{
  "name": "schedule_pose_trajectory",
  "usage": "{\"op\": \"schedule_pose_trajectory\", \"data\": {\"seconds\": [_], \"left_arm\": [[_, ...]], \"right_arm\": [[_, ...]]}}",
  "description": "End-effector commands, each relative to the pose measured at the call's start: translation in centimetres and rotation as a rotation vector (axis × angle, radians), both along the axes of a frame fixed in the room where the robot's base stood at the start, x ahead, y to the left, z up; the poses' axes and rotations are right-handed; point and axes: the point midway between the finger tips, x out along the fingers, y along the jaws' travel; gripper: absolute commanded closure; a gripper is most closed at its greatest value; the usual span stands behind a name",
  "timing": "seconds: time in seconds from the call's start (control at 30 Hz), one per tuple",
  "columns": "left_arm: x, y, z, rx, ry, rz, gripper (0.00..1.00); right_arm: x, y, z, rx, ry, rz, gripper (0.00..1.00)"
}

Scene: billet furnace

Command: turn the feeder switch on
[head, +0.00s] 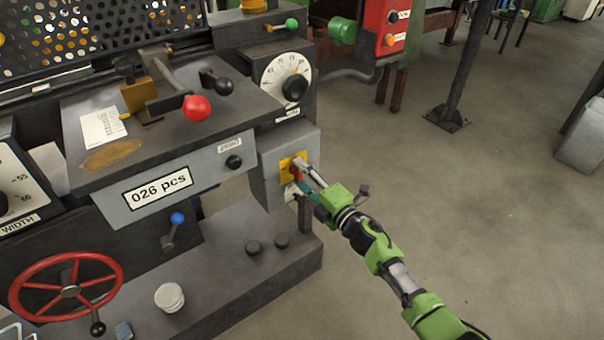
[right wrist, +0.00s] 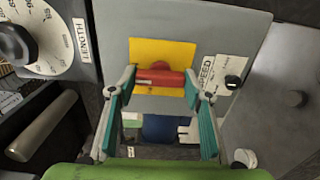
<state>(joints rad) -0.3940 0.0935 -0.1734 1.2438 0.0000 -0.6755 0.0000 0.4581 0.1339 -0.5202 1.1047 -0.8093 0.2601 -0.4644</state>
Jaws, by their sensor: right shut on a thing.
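The switch is a red handle (right wrist: 160,78) on a yellow plate (right wrist: 150,52), mounted on a grey box (head: 268,183) at the machine's right end. In the head view the yellow plate (head: 286,165) shows beside my right gripper (head: 303,178), which partly covers the handle. In the right wrist view the fingers of my right gripper (right wrist: 162,83) stand at both ends of the red handle, which lies level across the plate, and are shut on it. No feeder label is readable. My left gripper is not in view.
A LENGTH dial (head: 287,78) is above the box. A red-knobbed lever (head: 197,108) and red handwheel (head: 66,287) are to the left. The floor on the right is open around a post (head: 462,75).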

Motion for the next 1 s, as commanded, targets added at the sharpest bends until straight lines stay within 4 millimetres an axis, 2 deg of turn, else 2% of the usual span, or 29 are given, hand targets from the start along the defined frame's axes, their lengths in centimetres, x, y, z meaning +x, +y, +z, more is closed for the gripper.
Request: {"op": "schedule_pose_trajectory", "data": {"seconds": [0.6, 0.63, 0.67, 1.0], "left_arm": [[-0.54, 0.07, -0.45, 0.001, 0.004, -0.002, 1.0], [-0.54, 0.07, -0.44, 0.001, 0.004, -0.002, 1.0], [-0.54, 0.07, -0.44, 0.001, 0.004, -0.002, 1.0], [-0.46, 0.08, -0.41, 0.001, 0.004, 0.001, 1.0]], "right_arm": [[-0.05, -0.03, -0.2, 0.031, 0.027, 0.0, 0.76], [-0.05, -0.03, -0.19, 0.031, 0.027, 0.0, 0.47], [-0.05, -0.03, -0.19, 0.031, 0.027, 0.0, 0.39], [-0.04, -0.03, -0.07, 0.029, 0.023, 0.0, 0.38]]}}
